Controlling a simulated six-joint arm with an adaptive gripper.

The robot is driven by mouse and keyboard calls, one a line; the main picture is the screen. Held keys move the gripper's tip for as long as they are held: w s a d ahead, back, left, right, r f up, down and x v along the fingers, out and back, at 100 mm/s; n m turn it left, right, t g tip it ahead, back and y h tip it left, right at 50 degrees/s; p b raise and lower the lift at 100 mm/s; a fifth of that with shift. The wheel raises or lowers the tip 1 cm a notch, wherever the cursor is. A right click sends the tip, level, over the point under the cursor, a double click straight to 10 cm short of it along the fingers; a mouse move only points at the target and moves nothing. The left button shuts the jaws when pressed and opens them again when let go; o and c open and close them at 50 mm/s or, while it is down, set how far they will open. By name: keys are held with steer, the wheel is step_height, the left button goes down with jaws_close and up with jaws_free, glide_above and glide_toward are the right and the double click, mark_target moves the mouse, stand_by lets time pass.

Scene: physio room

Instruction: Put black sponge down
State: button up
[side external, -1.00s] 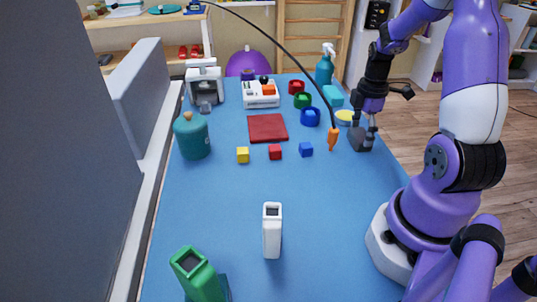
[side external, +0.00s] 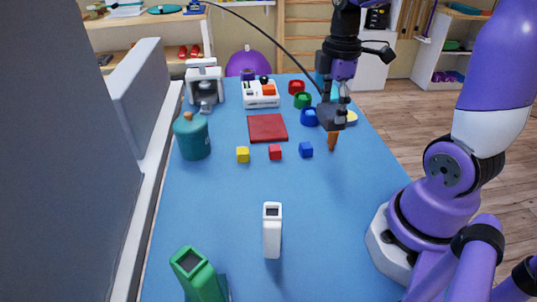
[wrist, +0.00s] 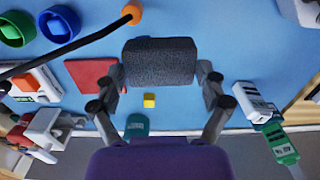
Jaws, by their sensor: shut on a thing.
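The black sponge (side external: 331,116) is a dark grey, rough block. My gripper (side external: 337,98) is shut on it and holds it up in the air over the right side of the blue table (side external: 230,225), near an orange carrot-shaped piece (side external: 333,140). In the wrist view the sponge (wrist: 160,62) sits between the two fingers of my gripper (wrist: 160,82) and covers part of the table behind it.
Blue (side external: 309,117) and green (side external: 303,101) cups stand behind.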

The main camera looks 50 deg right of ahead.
steer(key=w+a+n, duration=0.3)
steer(key=a+n, duration=0.2)
steer(key=a, duration=0.4)
steer(key=w+a+n, duration=0.2)
steer(key=a+n, duration=0.3)
steer(key=a, duration=0.3)
steer(key=s+a+n, duration=0.4)
steer(key=a+n, duration=0.4)
steer(key=a, duration=0.7)
steer(key=w+d+f, duration=0.2)
steer(key=w, duration=0.1)
steer(key=w+d+f, duration=0.2)
steer(key=w, duration=0.1)
steer(key=w+d+f, duration=0.2)
steer(key=w+d, duration=0.1)
steer(key=shift+w+f, duration=0.15)
steer(key=shift+f, duration=2.1)
steer(key=shift+f, duration=0.1)
steer(key=o, duration=0.7)
